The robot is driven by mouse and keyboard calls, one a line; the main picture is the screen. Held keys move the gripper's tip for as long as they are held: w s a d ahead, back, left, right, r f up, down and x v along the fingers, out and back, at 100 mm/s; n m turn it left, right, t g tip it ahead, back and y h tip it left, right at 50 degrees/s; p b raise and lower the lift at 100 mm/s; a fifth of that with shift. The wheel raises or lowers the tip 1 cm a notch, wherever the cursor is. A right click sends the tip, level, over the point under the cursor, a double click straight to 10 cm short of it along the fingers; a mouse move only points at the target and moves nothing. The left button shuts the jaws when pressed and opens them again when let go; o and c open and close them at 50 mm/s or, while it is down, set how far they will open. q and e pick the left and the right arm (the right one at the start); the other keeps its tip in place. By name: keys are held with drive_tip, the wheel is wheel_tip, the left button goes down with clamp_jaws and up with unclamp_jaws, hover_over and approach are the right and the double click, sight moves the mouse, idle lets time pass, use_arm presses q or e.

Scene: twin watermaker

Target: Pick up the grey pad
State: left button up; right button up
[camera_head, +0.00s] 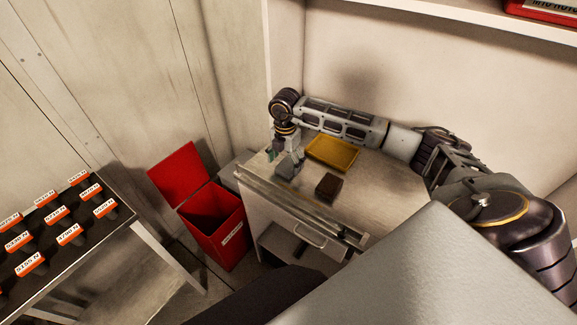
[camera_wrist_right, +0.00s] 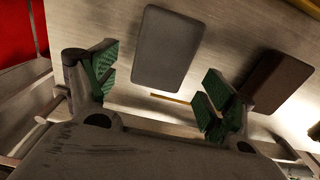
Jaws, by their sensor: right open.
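The grey pad (camera_wrist_right: 165,48) lies flat on the worktop in the right wrist view, a dark grey rounded rectangle ahead of the space between my fingertips. In the head view it seems to be the grey patch (camera_head: 287,168) under my right gripper, partly hidden by it. My right gripper (camera_wrist_right: 157,88) is open and empty, with green-lined fingers spread wider than the pad. In the head view, my right gripper (camera_head: 285,155) hangs pointing down over the worktop's left part. I cannot tell its exact height above the pad. My left gripper is not in view.
A brown block (camera_wrist_right: 273,82) lies close right of the pad, near one finger; the head view shows it too (camera_head: 328,186). A yellow tray (camera_head: 333,153) is behind. A red bin (camera_head: 217,224) stands left of the worktop (camera_head: 385,182). A table with orange-labelled items (camera_head: 125,222) is farther left.

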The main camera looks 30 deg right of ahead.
sight(286, 166)
wheel_tip(286, 166, down, 2)
drive_tip(key=shift+f, duration=0.2)
drive_tip(key=c, duration=1)
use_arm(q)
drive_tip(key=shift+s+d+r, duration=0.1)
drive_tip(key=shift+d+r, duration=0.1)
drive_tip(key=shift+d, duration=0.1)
use_arm(e)
drive_tip(key=shift+c, duration=0.2)
drive_tip(key=shift+w+r, duration=0.1)
drive_tip(key=shift+r, duration=0.65)
wheel_tip(286, 166, up, 7)
drive_tip(key=shift+f+b, duration=0.1)
drive_tip(key=shift+b, duration=0.35)
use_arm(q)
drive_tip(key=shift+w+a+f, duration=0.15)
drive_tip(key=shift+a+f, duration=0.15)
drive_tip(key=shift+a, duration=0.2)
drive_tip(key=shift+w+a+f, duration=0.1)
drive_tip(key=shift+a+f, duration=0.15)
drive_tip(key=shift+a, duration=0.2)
use_arm(e)
drive_tip(key=shift+r, duration=0.8)
